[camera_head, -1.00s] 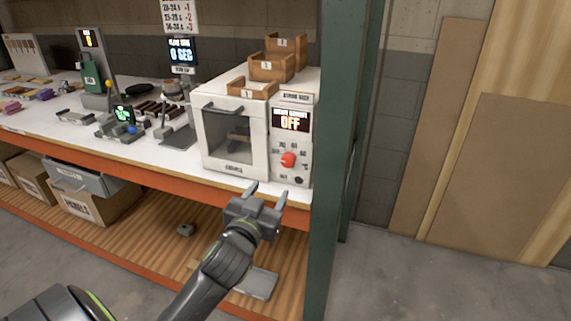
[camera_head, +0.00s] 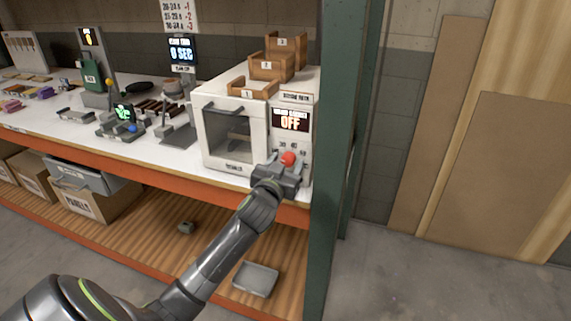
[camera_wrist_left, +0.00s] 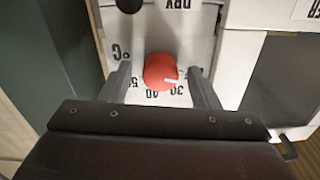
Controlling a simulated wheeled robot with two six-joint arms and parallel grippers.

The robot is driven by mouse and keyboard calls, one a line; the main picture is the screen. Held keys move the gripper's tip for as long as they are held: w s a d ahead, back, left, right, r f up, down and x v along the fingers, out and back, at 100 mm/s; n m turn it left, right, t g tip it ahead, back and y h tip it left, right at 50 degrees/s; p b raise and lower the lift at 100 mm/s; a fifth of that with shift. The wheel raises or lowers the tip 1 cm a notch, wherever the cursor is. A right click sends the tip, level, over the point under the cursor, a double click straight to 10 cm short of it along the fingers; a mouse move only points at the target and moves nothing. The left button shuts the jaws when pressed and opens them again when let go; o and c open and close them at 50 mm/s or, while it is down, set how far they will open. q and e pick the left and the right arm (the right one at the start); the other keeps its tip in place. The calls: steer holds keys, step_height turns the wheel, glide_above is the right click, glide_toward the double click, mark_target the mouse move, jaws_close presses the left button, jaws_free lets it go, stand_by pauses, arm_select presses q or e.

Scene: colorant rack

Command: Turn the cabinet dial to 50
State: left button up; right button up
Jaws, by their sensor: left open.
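The red dial (camera_head: 288,158) is on the front panel of the white cabinet (camera_head: 206,135), below a display (camera_head: 290,119) that reads OFF. My left gripper (camera_head: 279,168) is at the panel, open, just below the dial in the head view. In the left wrist view the dial (camera_wrist_left: 160,71) sits between the two spread fingers of the left gripper (camera_wrist_left: 161,86), with a gap on each side. A white mark on the dial faces right there, and printed numbers including 30, 40 and a partly hidden 50 lie around it. My right gripper is not in view.
The cabinet's glass door (camera_head: 230,135) is closed, left of the panel. Wooden trays (camera_head: 272,67) stand on top. A green post (camera_head: 340,150) rises close to the right. Tools and a scale fill the bench to the left.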

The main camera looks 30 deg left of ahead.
arm_select(q)
steer(key=shift+c, duration=0.5)
steer(key=c, duration=0.9)
